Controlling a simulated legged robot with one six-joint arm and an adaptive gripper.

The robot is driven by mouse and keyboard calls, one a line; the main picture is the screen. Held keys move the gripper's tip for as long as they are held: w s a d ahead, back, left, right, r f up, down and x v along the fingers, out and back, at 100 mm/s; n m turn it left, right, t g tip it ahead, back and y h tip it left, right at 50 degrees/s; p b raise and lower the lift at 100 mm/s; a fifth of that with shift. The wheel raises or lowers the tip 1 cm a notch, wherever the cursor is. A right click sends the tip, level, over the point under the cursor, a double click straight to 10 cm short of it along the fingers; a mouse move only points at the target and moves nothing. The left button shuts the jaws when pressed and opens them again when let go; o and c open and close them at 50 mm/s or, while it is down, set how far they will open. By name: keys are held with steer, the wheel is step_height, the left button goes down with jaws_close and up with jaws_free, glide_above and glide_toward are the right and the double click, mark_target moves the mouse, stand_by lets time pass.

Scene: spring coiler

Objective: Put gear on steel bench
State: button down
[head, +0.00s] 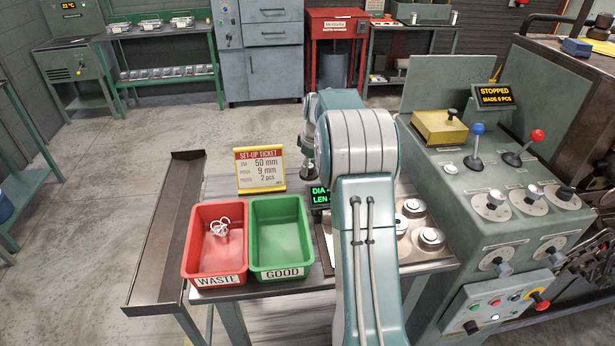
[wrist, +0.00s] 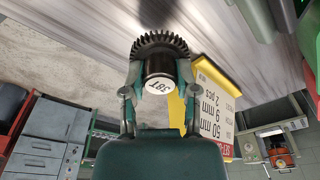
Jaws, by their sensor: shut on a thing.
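My gripper (wrist: 159,88) is shut on a dark toothed gear (wrist: 160,44) in the wrist view. The gear's hub sits between the fingers and has a pale, upside-down label that seems to read 38T. The gear is over a brushed steel surface; the gap to it cannot be told. In the head view my arm hides most of the gripper and gear. The steel bench (head: 216,187) carries the set-up ticket and bins.
On the bench stand a red WASTE bin (head: 190,238) with pale wire inside, an empty green GOOD bin (head: 290,232) and the yellow-framed set-up ticket (head: 260,170). At right is the coiler (head: 455,185) with levers and knobs; its display (head: 494,95) reads STOPPED.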

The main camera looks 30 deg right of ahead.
mark_target(309, 176)
steer(key=f, duration=0.2)
steer(key=d+f, duration=0.1)
steer(key=f, duration=0.1)
steer(key=shift+w, duration=0.35)
steer(key=shift+a, duration=0.35)
steer(key=shift+c, duration=2.4)
jaws_free()
steer(key=shift+f, duration=0.1)
steer(key=shift+o, duration=0.6)
steer(key=shift+d, duration=0.3)
